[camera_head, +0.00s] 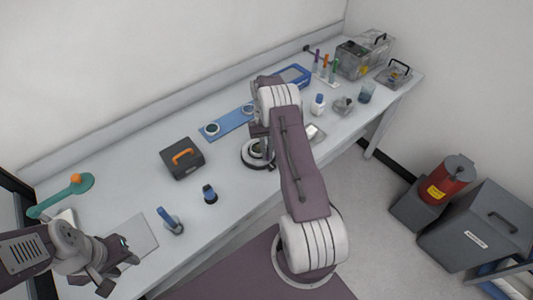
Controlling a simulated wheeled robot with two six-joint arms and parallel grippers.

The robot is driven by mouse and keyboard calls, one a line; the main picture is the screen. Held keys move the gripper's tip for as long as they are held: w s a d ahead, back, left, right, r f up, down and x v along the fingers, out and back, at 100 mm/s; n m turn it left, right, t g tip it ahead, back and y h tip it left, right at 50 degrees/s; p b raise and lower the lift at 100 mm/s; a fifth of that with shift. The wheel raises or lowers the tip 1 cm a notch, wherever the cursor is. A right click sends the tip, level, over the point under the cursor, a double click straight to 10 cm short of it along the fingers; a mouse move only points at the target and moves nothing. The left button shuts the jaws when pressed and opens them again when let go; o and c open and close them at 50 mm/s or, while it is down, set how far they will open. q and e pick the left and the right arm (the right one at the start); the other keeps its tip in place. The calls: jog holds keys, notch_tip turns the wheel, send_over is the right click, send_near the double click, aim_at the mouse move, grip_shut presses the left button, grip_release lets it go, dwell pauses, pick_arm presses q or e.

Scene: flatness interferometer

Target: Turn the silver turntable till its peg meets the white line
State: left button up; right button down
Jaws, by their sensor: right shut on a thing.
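The silver turntable (249,159) is a round disc with a dark rim on the bench, under my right arm. My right gripper (262,143) comes down over it and is shut on its peg, which the wrist mostly hides. The white line cannot be made out beneath my arm, so how the peg lies to it cannot be told. My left gripper (121,268) is at the lower left, near the front edge of the bench, with its fingers apart and nothing between them.
A blue strip (232,123) with round pieces lies behind the turntable. A white bottle (318,104) and beaker (366,92) stand to the right.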

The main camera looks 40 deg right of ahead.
jog(key=shift+r, duration=0.1)
dwell(0.5)
jog(key=c, duration=1.5)
grip_release()
jog(key=b+v, duration=0.1)
jog(key=v, duration=0.8)
